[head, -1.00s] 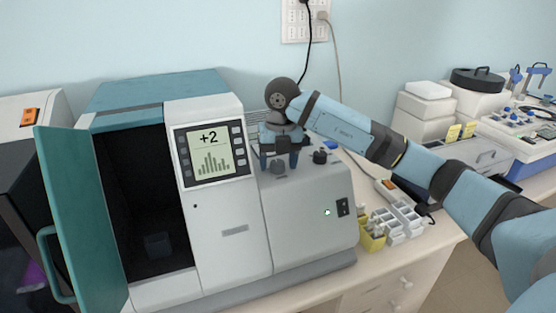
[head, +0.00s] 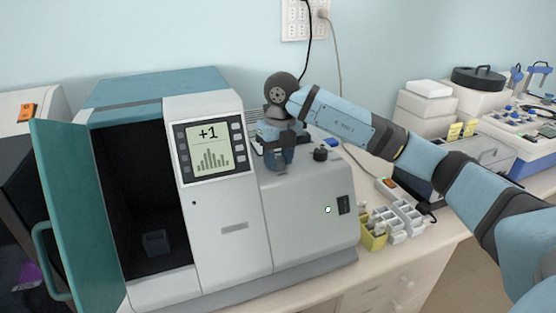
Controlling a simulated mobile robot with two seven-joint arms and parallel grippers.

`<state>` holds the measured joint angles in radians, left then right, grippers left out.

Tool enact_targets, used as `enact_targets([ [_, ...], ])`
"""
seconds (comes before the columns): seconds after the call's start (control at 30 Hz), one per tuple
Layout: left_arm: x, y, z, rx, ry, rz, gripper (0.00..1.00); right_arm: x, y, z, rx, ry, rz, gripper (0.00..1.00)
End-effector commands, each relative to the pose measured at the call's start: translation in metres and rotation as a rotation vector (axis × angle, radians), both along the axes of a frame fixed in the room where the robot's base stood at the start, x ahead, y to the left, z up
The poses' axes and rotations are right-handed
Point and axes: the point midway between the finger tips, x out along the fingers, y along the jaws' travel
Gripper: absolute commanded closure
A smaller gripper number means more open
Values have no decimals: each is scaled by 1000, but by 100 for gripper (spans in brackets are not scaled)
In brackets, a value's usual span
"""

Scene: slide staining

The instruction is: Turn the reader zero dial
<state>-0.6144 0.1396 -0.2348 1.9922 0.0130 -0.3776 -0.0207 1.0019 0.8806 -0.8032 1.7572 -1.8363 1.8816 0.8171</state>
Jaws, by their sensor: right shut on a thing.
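The reader (head: 235,262) is a grey and teal machine with its teal door (head: 65,215) swung open at the left. Its screen (head: 208,147) reads +1 above a bar graph. My right gripper (head: 279,163) points down onto the top of the reader's right-hand part. It is shut on a dial there, which the fingers mostly hide. A second dark knob (head: 320,154) stands free just right of the gripper. My left gripper is not in view.
A small dark block (head: 156,243) sits inside the open chamber. Right of the reader are a yellow holder (head: 373,236) and a grey rack (head: 405,220) with bottles. White boxes (head: 425,110) stand farther back. A wall socket (head: 304,18) with cables is behind.

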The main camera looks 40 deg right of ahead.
Motion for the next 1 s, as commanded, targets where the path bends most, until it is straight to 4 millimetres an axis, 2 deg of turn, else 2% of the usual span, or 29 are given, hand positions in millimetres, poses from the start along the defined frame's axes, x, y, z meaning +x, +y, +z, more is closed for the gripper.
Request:
enact_targets([
  [0.4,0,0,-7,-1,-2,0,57,1,0,1,1,-3,188,85],
  [0.9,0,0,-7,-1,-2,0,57,1,0,2,1,-3,210,85],
  [0.93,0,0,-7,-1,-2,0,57,1,0,2,1,-3,210,56],
  [1.0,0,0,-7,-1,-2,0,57,1,0,2,1,-3,210,40],
])
